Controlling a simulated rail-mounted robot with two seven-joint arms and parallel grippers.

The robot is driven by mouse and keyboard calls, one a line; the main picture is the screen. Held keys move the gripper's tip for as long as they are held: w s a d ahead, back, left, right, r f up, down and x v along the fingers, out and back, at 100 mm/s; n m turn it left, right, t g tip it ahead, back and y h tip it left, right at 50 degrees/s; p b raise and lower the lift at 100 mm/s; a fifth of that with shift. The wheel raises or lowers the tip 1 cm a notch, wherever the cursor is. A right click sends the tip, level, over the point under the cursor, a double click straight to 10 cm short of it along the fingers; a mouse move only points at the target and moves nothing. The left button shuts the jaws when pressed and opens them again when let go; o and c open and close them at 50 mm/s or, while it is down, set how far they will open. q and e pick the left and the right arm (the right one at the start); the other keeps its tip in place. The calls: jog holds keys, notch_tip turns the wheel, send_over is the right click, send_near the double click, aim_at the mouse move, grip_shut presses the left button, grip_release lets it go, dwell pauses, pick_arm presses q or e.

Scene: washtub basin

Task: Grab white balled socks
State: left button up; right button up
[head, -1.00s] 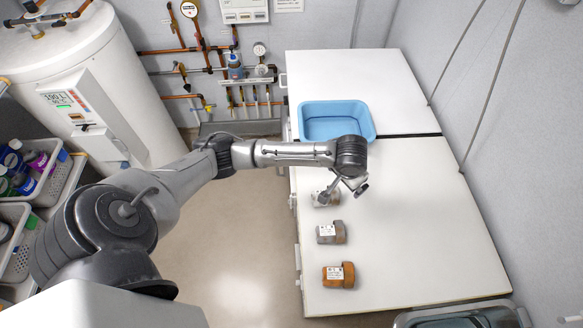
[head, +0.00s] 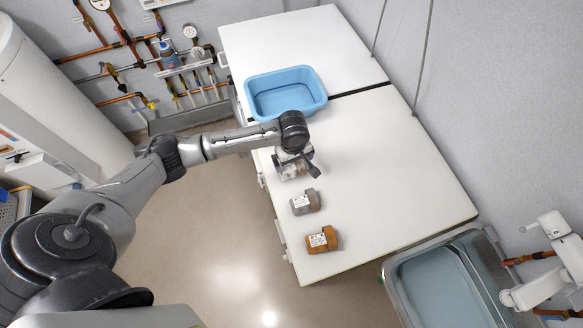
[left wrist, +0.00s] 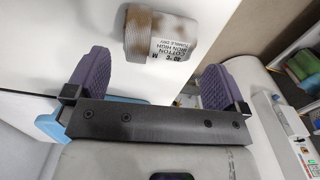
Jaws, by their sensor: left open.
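The white balled socks (head: 287,168), white with brown-grey patches and a printed label, lie on the white worktop, partly hidden by my left gripper in the head view. In the left wrist view the socks (left wrist: 160,38) show beyond the fingers, roughly between them but apart from both. My left gripper (head: 299,163) is over the socks, open and empty, with purple ribbed pads. A grey sock ball (head: 305,201) and an orange-brown one (head: 322,240) lie in a row towards the front. My right gripper is out of view.
A blue tub (head: 285,92) stands on the worktop behind the gripper. A grey-rimmed washtub basin (head: 440,275) with a white tap fixture (head: 548,262) stands at the front right. The worktop (head: 400,180) right of the socks is clear.

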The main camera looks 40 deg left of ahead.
aim_at(293, 167)
pick_arm(q)
jog(key=shift+f, duration=4.05)
jog(key=shift+c, duration=0.3)
jog(key=c, duration=0.5)
jog(key=shift+a, duration=0.1)
jog(key=shift+r, duration=0.15)
